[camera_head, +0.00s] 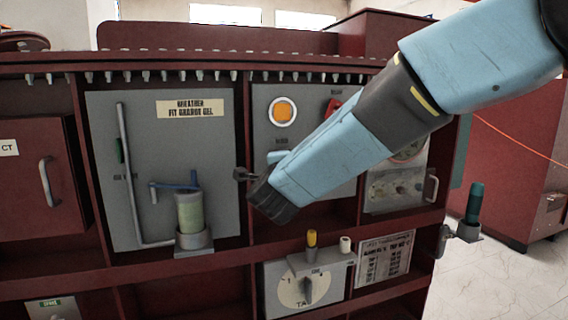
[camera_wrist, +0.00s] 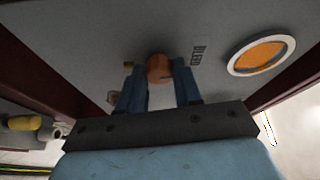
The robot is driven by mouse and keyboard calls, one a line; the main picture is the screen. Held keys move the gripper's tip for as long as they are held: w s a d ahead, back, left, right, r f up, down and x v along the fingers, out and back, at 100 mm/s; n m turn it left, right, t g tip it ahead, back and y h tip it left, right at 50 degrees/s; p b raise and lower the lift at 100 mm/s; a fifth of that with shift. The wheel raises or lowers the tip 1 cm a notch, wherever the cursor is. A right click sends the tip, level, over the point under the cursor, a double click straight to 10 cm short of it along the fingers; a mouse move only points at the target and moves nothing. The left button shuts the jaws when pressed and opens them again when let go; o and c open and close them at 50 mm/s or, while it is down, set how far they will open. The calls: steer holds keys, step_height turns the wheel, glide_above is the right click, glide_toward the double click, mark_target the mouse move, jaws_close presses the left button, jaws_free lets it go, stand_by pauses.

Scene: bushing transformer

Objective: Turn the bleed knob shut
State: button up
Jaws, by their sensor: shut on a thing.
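The bleed knob (camera_wrist: 158,68) is a small orange-brown round knob on a grey panel, beside a label reading BLEED (camera_wrist: 197,52) in the wrist view. My gripper (camera_wrist: 160,92) has its two blue fingers on either side of the knob and is shut on it. In the head view my blue arm reaches in from the upper right, and my gripper (camera_head: 270,180) is at the grey panel (camera_head: 262,110). The arm and gripper hide the knob there.
An orange round indicator (camera_head: 282,111) sits above my gripper. A breather panel (camera_head: 130,110) with a green cylinder (camera_head: 189,212) is to the left. A dial box (camera_head: 305,289) with yellow and white posts is below. A dark green-handled valve (camera_head: 473,205) stands at the right.

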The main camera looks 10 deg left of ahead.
steer(key=o, duration=0.7)
steer(key=shift+w+d+f, duration=0.1)
steer(key=shift+d+f, duration=0.1)
steer(key=shift+f, duration=0.1)
steer(key=o, duration=0.3)
steer(key=shift+a+r, duration=0.1)
steer(key=shift+r, duration=0.05)
steer(key=shift+o, duration=0.2)
steer(key=s+d, duration=0.2)
steer(key=s, duration=1.1)
steer(key=shift+s+f, duration=0.2)
steer(key=shift+s, duration=0.1)
steer(key=shift+d, duration=0.1)
